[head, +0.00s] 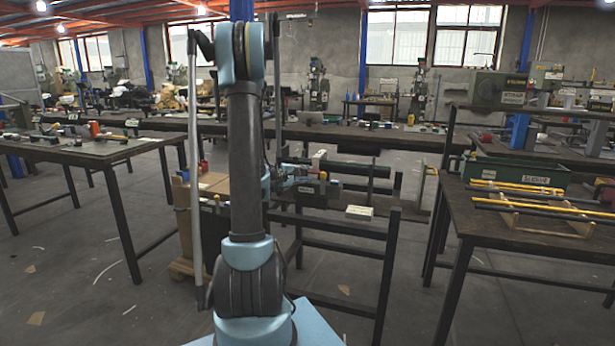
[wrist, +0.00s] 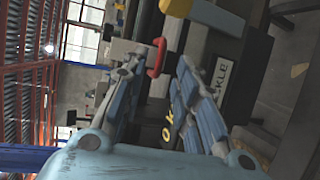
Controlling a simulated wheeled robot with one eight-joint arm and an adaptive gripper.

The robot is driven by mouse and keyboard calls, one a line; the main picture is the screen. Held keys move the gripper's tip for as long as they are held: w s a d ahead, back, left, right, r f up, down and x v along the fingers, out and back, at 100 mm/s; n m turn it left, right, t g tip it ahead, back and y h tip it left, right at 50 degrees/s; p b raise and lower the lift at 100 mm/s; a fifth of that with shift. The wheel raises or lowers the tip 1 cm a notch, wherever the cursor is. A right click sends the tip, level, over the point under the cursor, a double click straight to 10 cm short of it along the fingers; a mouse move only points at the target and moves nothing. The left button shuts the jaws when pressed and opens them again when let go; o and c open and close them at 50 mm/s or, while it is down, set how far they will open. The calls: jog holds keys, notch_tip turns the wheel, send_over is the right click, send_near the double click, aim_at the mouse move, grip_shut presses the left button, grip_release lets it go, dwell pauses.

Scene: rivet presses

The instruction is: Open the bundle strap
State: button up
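My gripper (wrist: 158,66) is open in the wrist view, its two blue-grey fingers spread apart. A red ring-shaped piece (wrist: 157,57) shows between and just beyond the fingertips, with gaps on both sides; I cannot tell its depth. A dark block beside it bears a white label (wrist: 222,78) ending in "CKLE", partly hidden by a finger. In the head view my gripper (head: 290,172) is at the dark rack, partly hidden behind my arm. I cannot make out the strap itself.
The dark metal rack (head: 345,226) carries a pale box (head: 359,212) near its front. A right-hand bench (head: 470,216) holds yellow rods (head: 530,187) and a green bin (head: 515,170). A left bench (head: 100,150) holds tools. Open floor (head: 90,270) lies at the front left.

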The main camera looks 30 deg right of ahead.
jog(key=shift+x, duration=1.55)
jog(key=shift+s, duration=0.1)
grip_shut()
jog(key=shift+a, duration=0.1)
